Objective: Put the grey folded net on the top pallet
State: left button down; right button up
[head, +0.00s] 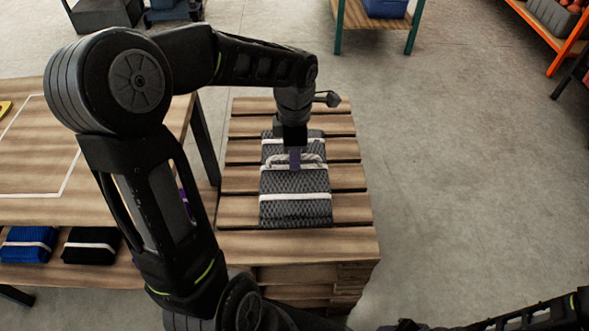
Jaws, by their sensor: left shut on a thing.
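The grey folded net (296,208) is a flat bundle with a mesh pattern, white bands across it and a pale handle on top. It lies over the slats of the top pallet (245,243), near its middle. My left gripper (295,160) reaches down over the net from above and is shut on it at the handle. The fingertips are partly hidden by the wrist. I cannot tell whether the net rests fully on the slats. My right arm shows at the bottom right corner, but its gripper is not clearly in view.
A wooden table (40,200) stands left of the pallet stack. A blue folded net (27,245) and a black folded net (91,246) lie on its lower shelf. An orange rack (548,38) stands at the upper right. The floor (460,180) right of the pallets is clear.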

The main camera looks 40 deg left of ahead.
pick_arm(q)
jog(key=shift+f+b, duration=0.4)
jog(key=shift+f, duration=2.05)
jog(key=shift+f, duration=0.1)
jog(key=c, duration=1.5)
grip_release()
jog(key=shift+o, duration=0.2)
notch_tip(320, 180, up, 12)
jog(key=shift+r+p, duration=0.1)
jog(key=shift+p, duration=0.9)
